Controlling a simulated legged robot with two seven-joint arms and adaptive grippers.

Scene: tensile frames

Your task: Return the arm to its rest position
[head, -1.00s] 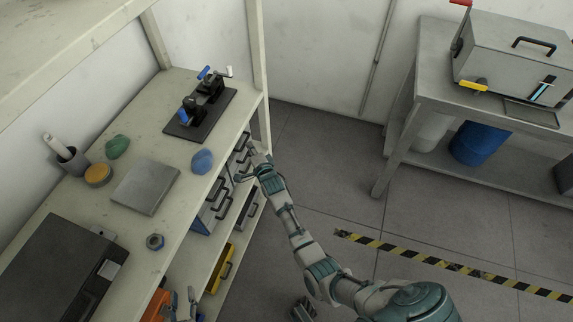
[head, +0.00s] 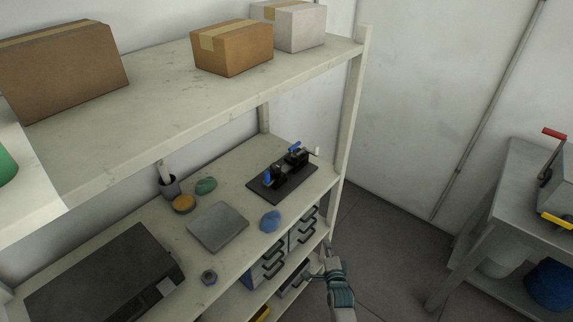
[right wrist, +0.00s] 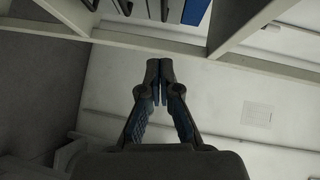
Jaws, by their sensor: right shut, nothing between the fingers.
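My right arm (head: 341,292) comes up from the bottom of the head view, with its right gripper (head: 327,254) just off the front right corner of the shelf unit. In the right wrist view the right gripper's fingertips (right wrist: 159,80) are together with nothing between them. They point towards the pale shelf frame (right wrist: 180,50). My left gripper is not in view.
The middle shelf (head: 237,187) holds a black fixture with clamps (head: 282,182), a grey plate (head: 218,227), a blue stone (head: 270,221) and a dark case (head: 100,285). Boxes (head: 232,47) stand on the top shelf. A workbench (head: 505,190) is at right, with open floor (head: 385,245) between.

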